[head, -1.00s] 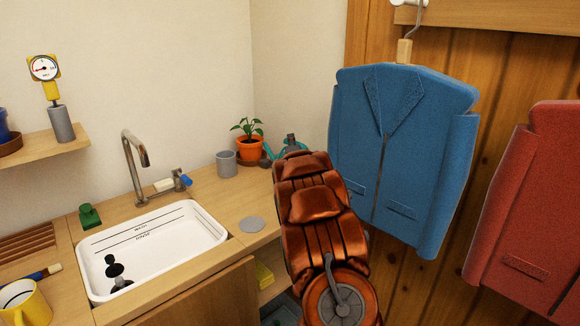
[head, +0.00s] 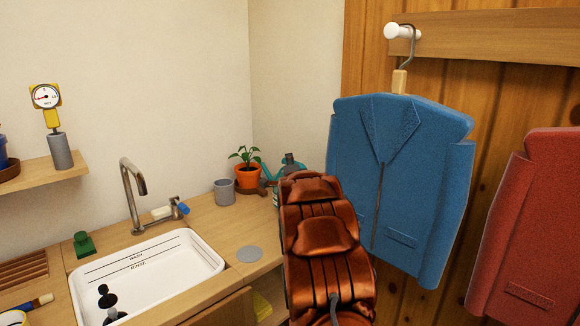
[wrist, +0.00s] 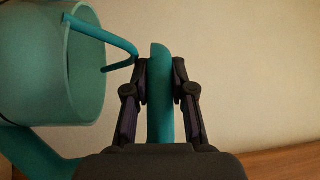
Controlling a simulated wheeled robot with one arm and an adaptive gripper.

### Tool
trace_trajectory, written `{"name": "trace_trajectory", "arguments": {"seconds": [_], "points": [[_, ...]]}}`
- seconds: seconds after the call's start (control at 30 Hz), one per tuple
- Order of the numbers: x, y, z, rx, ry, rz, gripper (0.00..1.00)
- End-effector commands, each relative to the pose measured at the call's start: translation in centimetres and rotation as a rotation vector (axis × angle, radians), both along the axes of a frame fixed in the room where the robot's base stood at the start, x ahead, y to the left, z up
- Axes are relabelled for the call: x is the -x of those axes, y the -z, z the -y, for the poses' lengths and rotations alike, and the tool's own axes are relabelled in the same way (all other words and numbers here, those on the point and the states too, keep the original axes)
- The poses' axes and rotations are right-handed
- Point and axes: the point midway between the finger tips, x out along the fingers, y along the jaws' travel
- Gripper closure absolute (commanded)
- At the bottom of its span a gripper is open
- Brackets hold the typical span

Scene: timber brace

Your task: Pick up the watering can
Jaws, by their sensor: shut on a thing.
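The teal watering can (head: 290,163) shows at the back of the counter, beside the potted plant, mostly hidden behind my copper-coloured arm. In the wrist view the can's open body (wrist: 85,75) fills the upper left, with a thin bar across its mouth. My gripper (wrist: 161,78) is shut on the can's upright teal handle, one dark finger on each side. I cannot tell clearly whether the can's base touches the counter.
An orange plant pot (head: 248,177) and a grey cup (head: 224,192) stand left of the can. A white sink (head: 150,275) with a tap (head: 131,195) lies further left. A blue jacket (head: 400,185) and a red jacket (head: 530,230) hang at the right.

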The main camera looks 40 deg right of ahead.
Motion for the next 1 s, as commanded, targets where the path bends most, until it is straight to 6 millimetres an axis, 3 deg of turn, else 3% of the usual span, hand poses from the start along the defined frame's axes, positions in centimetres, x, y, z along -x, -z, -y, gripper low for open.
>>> {"name": "trace_trajectory", "arguments": {"seconds": [0.7,1.0], "points": [[7.8,-1.1,-6.6,-0.001,-0.001,0.003,1.00],[10.3,-1.4,-8.7,0.000,0.000,0.003,1.00]]}}
